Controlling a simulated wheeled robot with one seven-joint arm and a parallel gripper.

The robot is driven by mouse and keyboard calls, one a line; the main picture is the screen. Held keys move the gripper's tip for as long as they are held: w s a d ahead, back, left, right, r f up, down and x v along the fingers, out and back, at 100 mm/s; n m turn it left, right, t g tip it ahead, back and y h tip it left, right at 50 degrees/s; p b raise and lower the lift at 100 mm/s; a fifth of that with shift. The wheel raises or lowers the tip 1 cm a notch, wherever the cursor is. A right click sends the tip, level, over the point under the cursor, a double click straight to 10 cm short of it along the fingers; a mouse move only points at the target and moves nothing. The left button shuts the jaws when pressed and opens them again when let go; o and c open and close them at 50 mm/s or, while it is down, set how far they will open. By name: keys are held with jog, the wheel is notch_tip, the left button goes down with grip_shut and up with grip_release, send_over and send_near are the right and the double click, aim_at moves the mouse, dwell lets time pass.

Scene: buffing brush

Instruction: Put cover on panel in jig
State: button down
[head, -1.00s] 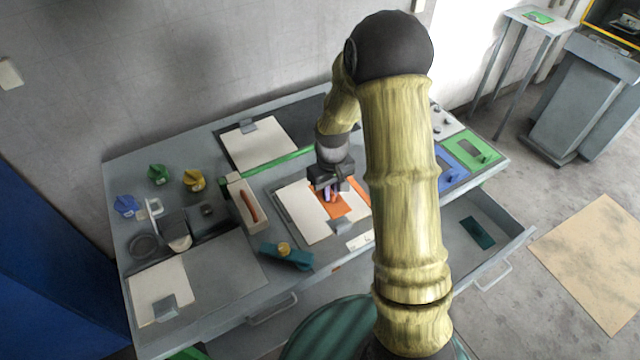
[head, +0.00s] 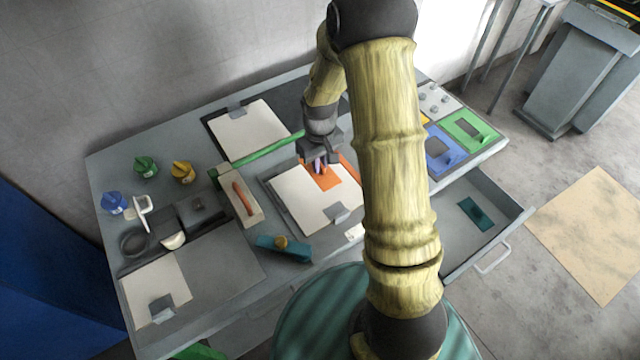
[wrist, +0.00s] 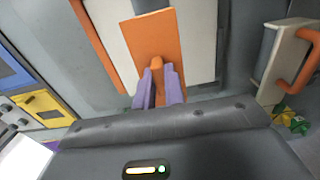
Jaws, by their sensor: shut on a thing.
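My gripper (head: 320,167) has purple fingers and is shut on the upright orange handle of the orange cover (head: 322,181). The cover is a flat orange plate over the white panel (head: 312,207); I cannot tell whether it rests flat on it. The panel lies in a dark grey jig on the bench, with a grey clamp (head: 337,212) at its near edge. In the wrist view the fingers pinch the handle from both sides, and the cover (wrist: 168,42) lies over the pale panel (wrist: 112,35). An orange strip (wrist: 97,40) shows along the panel's side.
A tool with an orange handle (head: 243,198) stands left of the jig, and a teal block (head: 284,249) lies in front. Green and blue plates (head: 470,130) are at the right. An open drawer (head: 490,215) juts out. Another white panel (head: 250,130) lies behind, below a wall.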

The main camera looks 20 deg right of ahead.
jog(key=p, duration=0.1)
send_over(320, 191)
jog(key=shift+f, duration=2.65)
jog(key=shift+f+p, duration=0.55)
jog(key=shift+f, duration=1.55)
jog(key=shift+f, duration=0.1)
jog(key=c, duration=1.5)
grip_release()
notch_tip(320, 191, up, 12)
jog(key=b, duration=0.3)
